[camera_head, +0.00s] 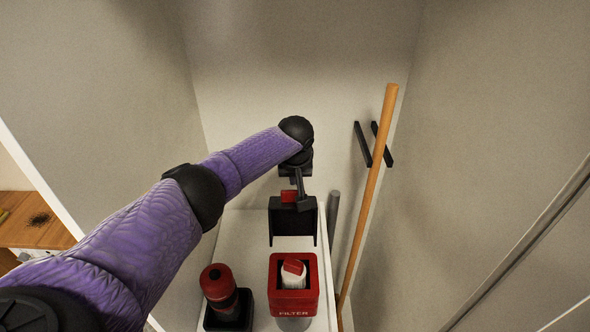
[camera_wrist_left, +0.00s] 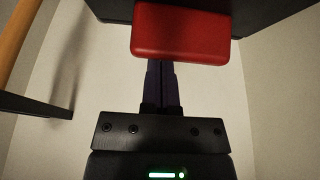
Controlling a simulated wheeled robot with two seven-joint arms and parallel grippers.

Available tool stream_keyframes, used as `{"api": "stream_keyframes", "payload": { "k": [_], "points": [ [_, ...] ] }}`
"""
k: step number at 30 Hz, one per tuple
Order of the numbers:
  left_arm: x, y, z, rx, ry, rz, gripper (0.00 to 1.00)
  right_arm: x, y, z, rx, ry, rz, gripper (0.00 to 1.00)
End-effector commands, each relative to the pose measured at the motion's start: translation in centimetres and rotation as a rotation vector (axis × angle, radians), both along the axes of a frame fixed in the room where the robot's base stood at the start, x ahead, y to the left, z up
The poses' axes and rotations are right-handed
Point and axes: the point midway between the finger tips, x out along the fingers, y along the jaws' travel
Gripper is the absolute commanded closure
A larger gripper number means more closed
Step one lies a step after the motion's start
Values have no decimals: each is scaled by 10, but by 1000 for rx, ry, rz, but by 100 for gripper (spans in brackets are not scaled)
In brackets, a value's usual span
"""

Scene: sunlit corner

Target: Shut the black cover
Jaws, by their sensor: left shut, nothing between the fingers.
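The black cover (camera_head: 293,224) stands roughly upright at the back of the white surface, with short side edges reaching down. A red tab (camera_head: 289,196) sits at its top edge. In the left wrist view the tab (camera_wrist_left: 180,33) is large, and the dark cover (camera_wrist_left: 258,12) is behind it. My left gripper (camera_head: 305,190) is at the cover's top, beside the red tab. Its fingers (camera_wrist_left: 162,72) are together and empty, and their tips are hidden behind the tab. Whether they touch the cover I cannot tell. My right gripper is not in view.
A red box marked FILTER (camera_head: 293,308) holding a white and red piece (camera_head: 293,273) stands in front of the cover. A red and black cylinder (camera_head: 219,287) stands to its left. A wooden pole (camera_head: 369,195) leans at the right, near black bars (camera_head: 363,144). Walls are close on both sides.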

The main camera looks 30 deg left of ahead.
Motion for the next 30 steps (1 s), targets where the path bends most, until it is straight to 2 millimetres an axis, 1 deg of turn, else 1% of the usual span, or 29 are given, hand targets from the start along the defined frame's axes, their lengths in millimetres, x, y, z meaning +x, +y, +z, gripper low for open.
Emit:
{"api": "stream_keyframes", "payload": {
  "k": [1,6,12,22,26,30],
  "points": [
    [-5,-2,11,3,-1,-5,100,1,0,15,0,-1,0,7],
    [-21,-12,17,3,-1,-5,100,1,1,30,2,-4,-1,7],
    [-29,-17,16,1,-1,-3,100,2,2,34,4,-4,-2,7],
    [-30,-18,16,3,-3,-3,100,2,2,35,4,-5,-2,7],
    [-31,-18,20,19,-20,-2,100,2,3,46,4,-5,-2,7],
    [-35,-20,26,47,-65,-2,100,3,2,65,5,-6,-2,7]
  ]
}}
